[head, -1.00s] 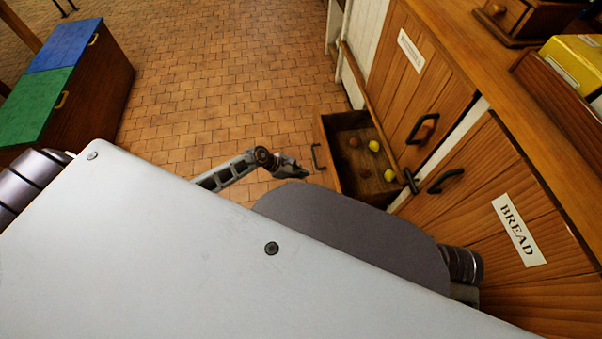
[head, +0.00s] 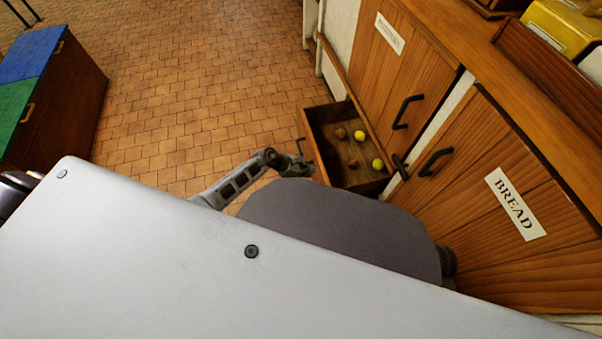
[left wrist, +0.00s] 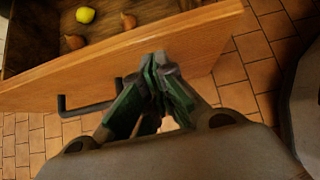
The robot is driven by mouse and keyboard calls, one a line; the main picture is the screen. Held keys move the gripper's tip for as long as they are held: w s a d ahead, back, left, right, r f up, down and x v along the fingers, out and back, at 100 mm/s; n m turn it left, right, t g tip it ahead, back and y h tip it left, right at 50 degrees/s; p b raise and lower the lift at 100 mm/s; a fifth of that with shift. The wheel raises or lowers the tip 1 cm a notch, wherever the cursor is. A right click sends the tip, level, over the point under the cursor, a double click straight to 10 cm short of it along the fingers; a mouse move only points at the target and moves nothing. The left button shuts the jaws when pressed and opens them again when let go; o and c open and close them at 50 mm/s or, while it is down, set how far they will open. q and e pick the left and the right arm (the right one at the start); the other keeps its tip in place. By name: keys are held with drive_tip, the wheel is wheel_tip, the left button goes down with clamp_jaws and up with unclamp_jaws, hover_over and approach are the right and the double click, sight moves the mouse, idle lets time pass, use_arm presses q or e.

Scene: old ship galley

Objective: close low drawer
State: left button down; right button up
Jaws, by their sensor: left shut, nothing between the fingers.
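The low drawer (head: 309,134) is pulled out from the cabinet in the head view, with yellow and brown round items inside. Its wooden front (left wrist: 205,45) crosses the left wrist view, with a dark bar handle (left wrist: 88,106) on its outer face. My left gripper (head: 296,163) is at the drawer front in the head view, close to the handle. In the left wrist view my left gripper (left wrist: 158,62) is shut and empty, its fingertips at the drawer front, right of the handle. Whether they touch the wood is hard to tell. My right gripper is not in view.
A chest with blue and green lids (head: 60,95) stands at the left. The tiled floor (head: 190,90) between is clear.

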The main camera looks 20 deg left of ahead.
use_arm(q)
drive_tip(key=shift+w+d, duration=0.45)
drive_tip(key=shift+d, duration=0.2)
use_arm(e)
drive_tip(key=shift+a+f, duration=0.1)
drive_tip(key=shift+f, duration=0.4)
use_arm(q)
drive_tip(key=shift+w+d, duration=0.1)
drive_tip(key=shift+d, duration=0.05)
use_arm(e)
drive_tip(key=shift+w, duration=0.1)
